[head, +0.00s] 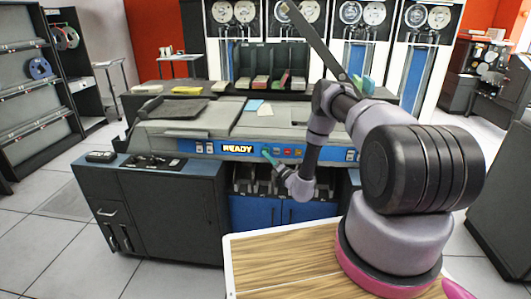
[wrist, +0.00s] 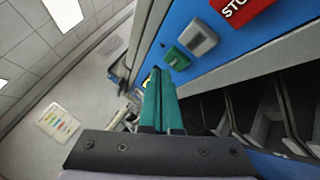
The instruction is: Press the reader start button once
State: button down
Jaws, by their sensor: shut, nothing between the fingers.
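The card reader (head: 205,128) is a grey machine with a blue front strip and a lit "READY" sign (head: 237,148). My gripper (head: 267,153) has slim teal fingers, shut and empty, pointing at the strip just right of the sign. In the wrist view, the fingers (wrist: 155,76) end just left of a small green button (wrist: 176,59), with no label legible on it. I take it for the start button. I cannot tell whether the tips touch the panel. A grey button (wrist: 199,39) and a red "STO…" button (wrist: 243,8) follow along the strip.
Dark card pockets (wrist: 270,110) lie right of the fingers in the wrist view. A wooden tabletop (head: 285,265) is in the foreground. Tape drives (head: 355,60) line the back.

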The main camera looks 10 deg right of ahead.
jog(key=shift+w, duration=0.1)
dwell(0.3)
jog(key=shift+w+d, duration=0.15)
jog(key=shift+w, duration=0.15)
